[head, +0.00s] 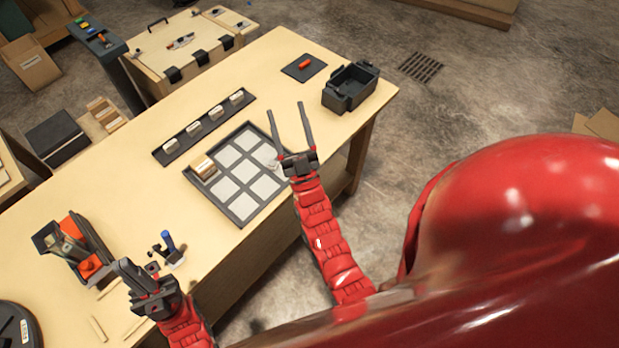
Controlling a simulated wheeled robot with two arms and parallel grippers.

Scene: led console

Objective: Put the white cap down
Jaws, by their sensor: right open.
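My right gripper (286,107) is open, its two long fingers spread wide over the table beside the grey tray's far right corner. Nothing shows between the fingers. A small pale piece (273,165) shows in the grey tray (240,209), right beside the base of my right gripper; it may be the white cap, but it is partly hidden and too small to be sure. My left gripper (122,264) is over the near left of the table, seen edge-on; I cannot tell whether its fingers are apart.
The tray has pale square cells and a tan-and-white block (203,167). A dark strip (180,142) holds several light blocks. A black bin (350,87) and a dark pad with a red piece (304,65) sit at the far end. An orange-and-grey device (72,243) stands left.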

